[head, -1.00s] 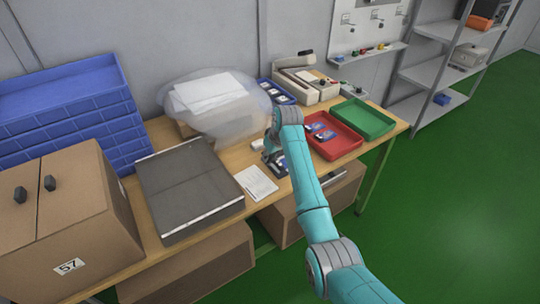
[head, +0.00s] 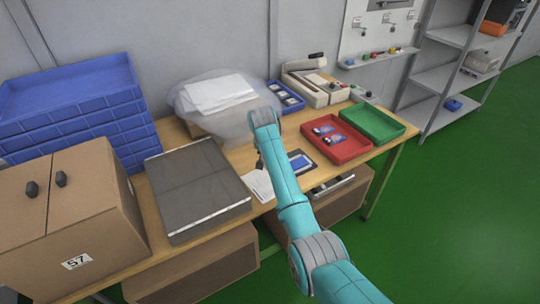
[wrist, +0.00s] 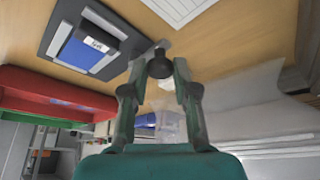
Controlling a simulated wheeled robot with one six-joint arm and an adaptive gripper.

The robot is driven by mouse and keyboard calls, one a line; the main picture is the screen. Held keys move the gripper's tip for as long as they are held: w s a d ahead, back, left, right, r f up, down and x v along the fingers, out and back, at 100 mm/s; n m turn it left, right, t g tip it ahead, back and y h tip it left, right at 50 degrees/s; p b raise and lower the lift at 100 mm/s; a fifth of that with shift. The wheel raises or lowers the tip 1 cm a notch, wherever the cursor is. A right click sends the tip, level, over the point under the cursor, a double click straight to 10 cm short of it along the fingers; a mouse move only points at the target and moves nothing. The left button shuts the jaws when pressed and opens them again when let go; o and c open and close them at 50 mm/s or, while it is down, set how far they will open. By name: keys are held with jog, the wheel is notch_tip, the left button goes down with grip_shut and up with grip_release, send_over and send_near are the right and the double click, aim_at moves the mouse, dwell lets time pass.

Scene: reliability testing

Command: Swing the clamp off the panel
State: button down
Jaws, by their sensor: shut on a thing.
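The blue panel (wrist: 82,50) sits in a dark grey fixture (wrist: 52,39) on the bench. The panel also shows in the head view (head: 300,162), right of my forearm. My gripper (wrist: 158,76) is shut on the clamp's round black knob (wrist: 160,66), with a finger on either side. A small grey metal piece of the clamp (wrist: 161,46) shows by the knob, beside the fixture's corner. The knob appears to stand to the side of the panel, not over it. In the head view my arm hides most of the gripper and the clamp.
A red tray (head: 349,148) with blue items and a green tray (head: 384,125) stand right of the fixture. A white sheet (head: 257,185) lies to its left, near a grey flat case (head: 195,195). Translucent wrap (head: 205,125) is behind, around a white-topped stack.

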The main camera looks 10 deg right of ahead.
jog(key=shift+w+a+m, duration=0.15)
jog(key=shift+w+m, duration=0.1)
jog(key=shift+m, duration=0.35)
jog(key=shift+h, duration=0.3)
jog(key=c, duration=0.9)
grip_release()
jog(key=v, duration=1.2)
jog(key=shift+w, duration=0.15)
